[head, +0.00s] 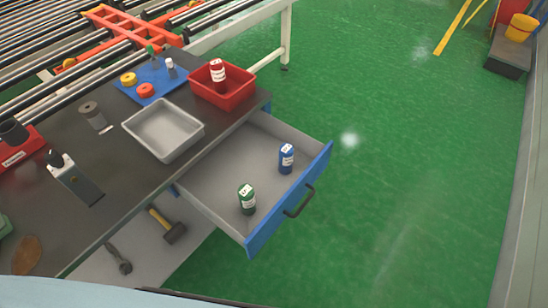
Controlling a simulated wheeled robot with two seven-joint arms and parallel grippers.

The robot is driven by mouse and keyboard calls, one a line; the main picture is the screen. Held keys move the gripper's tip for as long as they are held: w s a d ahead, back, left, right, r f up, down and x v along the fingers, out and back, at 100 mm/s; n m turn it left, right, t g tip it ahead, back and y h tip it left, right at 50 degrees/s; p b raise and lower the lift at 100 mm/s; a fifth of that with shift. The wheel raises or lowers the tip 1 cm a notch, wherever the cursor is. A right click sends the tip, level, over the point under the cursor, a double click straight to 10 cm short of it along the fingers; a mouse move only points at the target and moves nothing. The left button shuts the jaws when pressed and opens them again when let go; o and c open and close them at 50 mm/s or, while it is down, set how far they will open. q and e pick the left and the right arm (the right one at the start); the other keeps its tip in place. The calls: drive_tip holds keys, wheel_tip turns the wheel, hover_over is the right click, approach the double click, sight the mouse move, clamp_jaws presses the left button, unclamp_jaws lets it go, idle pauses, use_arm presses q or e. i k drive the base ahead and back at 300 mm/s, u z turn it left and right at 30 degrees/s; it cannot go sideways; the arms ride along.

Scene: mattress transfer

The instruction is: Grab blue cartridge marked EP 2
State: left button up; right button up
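A blue cartridge (286,158) with a white label stands upright in the open drawer (215,187), towards its far right side by the blue front. The label print is too small to read. A green cartridge (247,199) with a white label stands in the same drawer, nearer to me. A red cartridge (218,76) stands in a red bin on the bench. Neither of my grippers shows in the head view.
The dark bench top (95,222) holds an empty grey tray (163,131), the red bin (235,97) and a blue board (157,84) with small items. The drawer's dark handle (299,203) sticks out over green floor. A hammer (170,229) lies below the bench.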

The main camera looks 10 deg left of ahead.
sight(286, 150)
drive_tip(key=k, duration=1.2)
drive_tip(key=u, duration=0.65)
drive_tip(key=i, duration=1.35)
drive_tip(key=z, duration=0.5)
